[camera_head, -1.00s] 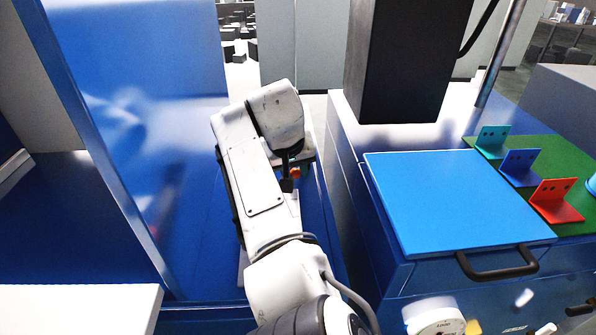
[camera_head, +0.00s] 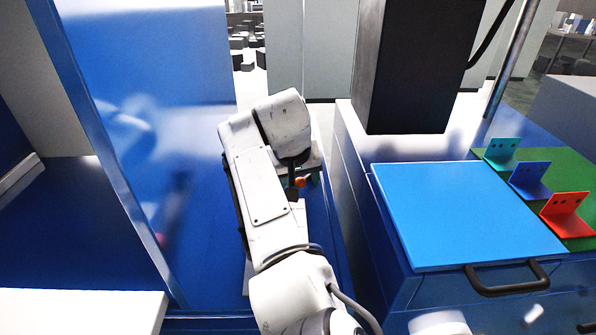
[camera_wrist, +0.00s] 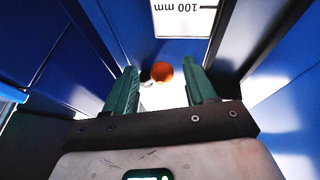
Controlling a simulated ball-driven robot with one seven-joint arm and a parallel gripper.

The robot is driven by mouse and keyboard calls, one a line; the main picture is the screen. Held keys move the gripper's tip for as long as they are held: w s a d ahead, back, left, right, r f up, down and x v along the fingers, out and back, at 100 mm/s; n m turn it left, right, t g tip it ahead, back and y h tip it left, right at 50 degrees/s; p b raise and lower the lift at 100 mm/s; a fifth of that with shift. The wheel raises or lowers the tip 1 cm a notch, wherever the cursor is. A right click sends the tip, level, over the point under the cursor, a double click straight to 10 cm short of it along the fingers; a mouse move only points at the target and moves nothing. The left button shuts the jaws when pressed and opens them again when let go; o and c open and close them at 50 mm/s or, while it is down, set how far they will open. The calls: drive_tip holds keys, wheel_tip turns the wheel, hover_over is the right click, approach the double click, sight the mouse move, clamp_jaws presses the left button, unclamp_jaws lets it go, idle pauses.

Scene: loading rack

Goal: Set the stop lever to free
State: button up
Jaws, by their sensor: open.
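The stop lever shows as an orange knob (camera_wrist: 162,72) with a short pale stem in the wrist view. It also shows as a small orange spot (camera_head: 300,182) beside my arm's end in the head view. My gripper (camera_wrist: 161,88) has two green fingers spread apart, one on each side of the knob in the picture. No contact with the knob is visible. I cannot tell how deep the knob sits between the fingertips. The lever's base and its position marks are hidden. In the head view my arm covers most of the gripper.
A white plate marked "100 mm" (camera_wrist: 186,20) lies beyond the knob. Blue walls and a grey metal post (camera_wrist: 262,50) close in on both sides. In the head view, a blue-lidded box (camera_head: 460,215) with a black handle and several coloured brackets (camera_head: 530,180) stand right.

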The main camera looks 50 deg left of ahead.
drive_tip(key=b+v, duration=0.1)
drive_tip(key=v, duration=0.9)
drive_tip(key=shift+r, duration=0.3)
drive_tip(key=shift+s, duration=0.15)
